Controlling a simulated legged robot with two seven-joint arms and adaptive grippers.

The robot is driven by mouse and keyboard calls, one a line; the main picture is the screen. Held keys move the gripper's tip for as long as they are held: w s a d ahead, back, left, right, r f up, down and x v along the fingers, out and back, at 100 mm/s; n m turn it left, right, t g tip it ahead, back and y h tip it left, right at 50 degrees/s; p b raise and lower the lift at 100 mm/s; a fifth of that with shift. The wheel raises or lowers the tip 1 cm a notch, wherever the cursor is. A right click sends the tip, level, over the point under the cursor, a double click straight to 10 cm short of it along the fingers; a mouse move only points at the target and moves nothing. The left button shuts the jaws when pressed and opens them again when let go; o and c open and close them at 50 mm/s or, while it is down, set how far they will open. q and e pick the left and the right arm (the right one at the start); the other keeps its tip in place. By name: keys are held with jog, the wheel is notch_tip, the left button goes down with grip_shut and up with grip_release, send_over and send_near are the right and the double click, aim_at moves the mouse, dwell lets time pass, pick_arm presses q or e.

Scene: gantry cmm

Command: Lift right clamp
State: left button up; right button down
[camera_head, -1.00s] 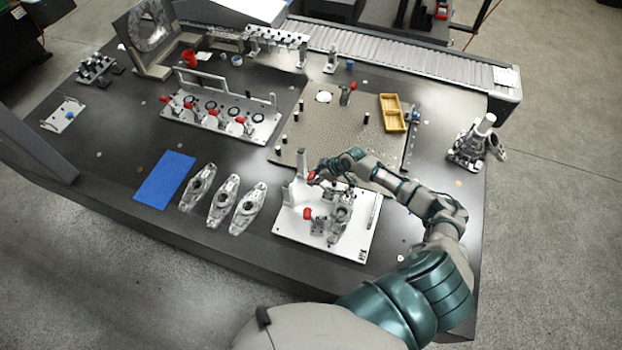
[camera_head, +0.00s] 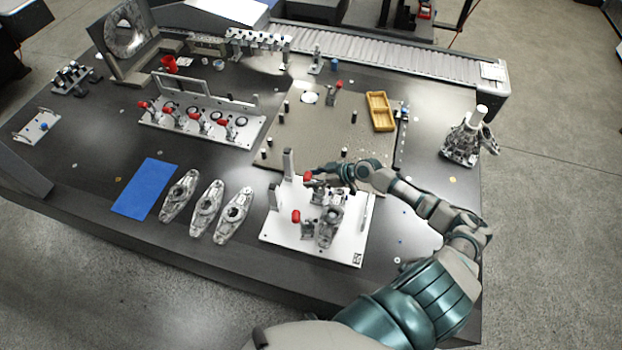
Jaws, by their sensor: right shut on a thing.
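The white fixture plate (camera_head: 345,255) stands near the table's front edge with a grey metal casting (camera_head: 328,226) on it. It has two red-handled clamps. The far clamp's red handle (camera_head: 307,176) is at my right gripper's fingertips. The near clamp's red handle (camera_head: 296,216) sticks out to the left, apart from the gripper. My right gripper (camera_head: 314,175) reaches in from the right above the plate, shut on the far clamp's handle. The fingers are small and partly hide the far clamp's arm. My left gripper is not in view.
Several loose castings (camera_head: 206,208) and a blue mat (camera_head: 146,188) lie left of the fixture. An upright grey post (camera_head: 288,164) stands close to the gripper. Behind is a perforated plate (camera_head: 325,130) with a yellow tray (camera_head: 380,111). A metal part (camera_head: 468,140) stands at right.

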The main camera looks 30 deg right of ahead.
jog(key=shift+s+d+f, duration=0.15)
jog(key=shift+s+f, duration=0.25)
jog(key=shift+f, duration=0.15)
jog(key=c, duration=0.8)
grip_release()
jog(key=shift+c, duration=0.2)
jog(key=shift+o, duration=1.2)
jog(key=shift+w+d+r, duration=0.15)
jog(key=shift+d, duration=0.05)
jog(key=shift+s+d+r, duration=0.3)
jog(key=shift+s+r, duration=0.05)
jog(key=shift+r, duration=0.05)
jog(key=v, duration=1)
jog(key=shift+s+d, duration=0.2)
jog(key=shift+d, duration=0.2)
